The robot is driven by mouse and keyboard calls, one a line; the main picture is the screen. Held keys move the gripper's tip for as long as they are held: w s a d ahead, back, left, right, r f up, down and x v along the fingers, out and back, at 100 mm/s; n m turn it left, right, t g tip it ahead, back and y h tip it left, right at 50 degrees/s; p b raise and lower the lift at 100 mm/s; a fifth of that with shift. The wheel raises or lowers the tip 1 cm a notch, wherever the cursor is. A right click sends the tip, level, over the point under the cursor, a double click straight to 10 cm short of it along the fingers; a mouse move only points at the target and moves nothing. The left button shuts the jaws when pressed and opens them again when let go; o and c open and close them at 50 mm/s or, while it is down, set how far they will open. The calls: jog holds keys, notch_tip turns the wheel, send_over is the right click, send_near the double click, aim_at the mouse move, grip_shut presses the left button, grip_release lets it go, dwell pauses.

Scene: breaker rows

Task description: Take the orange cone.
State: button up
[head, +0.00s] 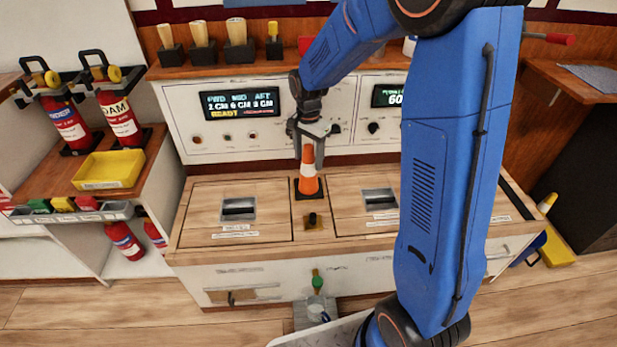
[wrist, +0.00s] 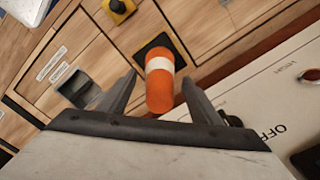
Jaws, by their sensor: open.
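The orange cone (head: 307,172) with a white band stands upright on a dark square base on the wooden counter, between two hatches. It also shows in the wrist view (wrist: 160,92), seen from above. My gripper (head: 309,140) is right above the cone, pointing down. In the wrist view my gripper (wrist: 160,85) is open, with one finger on each side of the cone's top. I cannot tell whether either finger touches it. My blue arm covers part of the counter's right side in the head view.
A white panel with a lit display (head: 239,103) stands close behind the cone. A brass fitting with a dark knob (head: 312,220) sits in front of it. Recessed hatch handles (head: 238,208) lie either side. Fire extinguishers (head: 120,117) and a yellow tray (head: 108,170) are at left.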

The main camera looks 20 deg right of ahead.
jog(key=c, duration=1.4)
grip_shut()
jog(key=shift+r, duration=0.15)
